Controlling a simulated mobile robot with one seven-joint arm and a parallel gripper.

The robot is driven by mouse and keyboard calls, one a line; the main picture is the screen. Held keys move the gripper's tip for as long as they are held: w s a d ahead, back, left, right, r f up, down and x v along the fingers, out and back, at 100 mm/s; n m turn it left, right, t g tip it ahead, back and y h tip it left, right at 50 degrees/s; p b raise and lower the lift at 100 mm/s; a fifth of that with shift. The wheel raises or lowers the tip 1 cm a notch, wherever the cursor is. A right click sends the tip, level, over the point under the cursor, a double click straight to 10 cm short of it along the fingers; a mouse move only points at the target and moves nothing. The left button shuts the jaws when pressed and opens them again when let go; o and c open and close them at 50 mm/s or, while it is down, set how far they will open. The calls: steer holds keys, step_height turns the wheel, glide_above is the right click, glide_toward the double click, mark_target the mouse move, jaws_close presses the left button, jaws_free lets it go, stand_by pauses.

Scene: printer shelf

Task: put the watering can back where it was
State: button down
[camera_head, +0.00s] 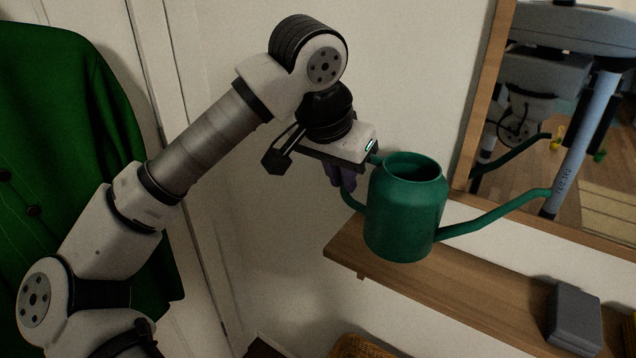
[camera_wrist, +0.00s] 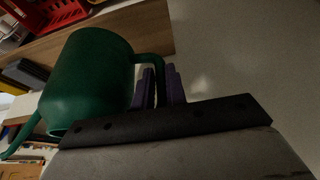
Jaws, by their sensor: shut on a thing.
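The green watering can (camera_head: 405,210) is upright in the head view, its long spout pointing right towards the mirror. My gripper (camera_head: 345,186) is at its left side, shut on the can's handle. In the wrist view the can (camera_wrist: 88,82) shows at the left, and the purple fingers (camera_wrist: 160,88) close around its handle. The can is over the left part of the wooden shelf (camera_head: 470,290). Whether its base touches the shelf or hangs just above it, I cannot tell.
A grey box (camera_head: 574,318) sits at the shelf's right. A wood-framed mirror (camera_head: 483,100) hangs behind the spout. A green coat (camera_head: 75,150) hangs at the left. The shelf between can and box is clear. A red basket (camera_wrist: 50,14) shows in the wrist view.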

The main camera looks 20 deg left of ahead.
steer(key=w+p, duration=0.1)
steer(key=w, duration=0.4)
steer(key=f+p, duration=0.1)
steer(key=f, duration=0.3)
steer(key=d+f+p, duration=0.1)
steer(key=f, duration=0.1)
steer(key=shift+s+f+p, duration=0.15)
steer(key=shift+f+p, duration=0.15)
steer(key=shift+f, duration=0.1)
steer(key=shift+f, duration=0.1)
steer(key=c, duration=1.4)
jaws_free()
steer(key=shift+c, duration=0.2)
steer(key=b+v, duration=0.2)
steer(key=v, duration=1)
steer(key=shift+s, duration=0.15)
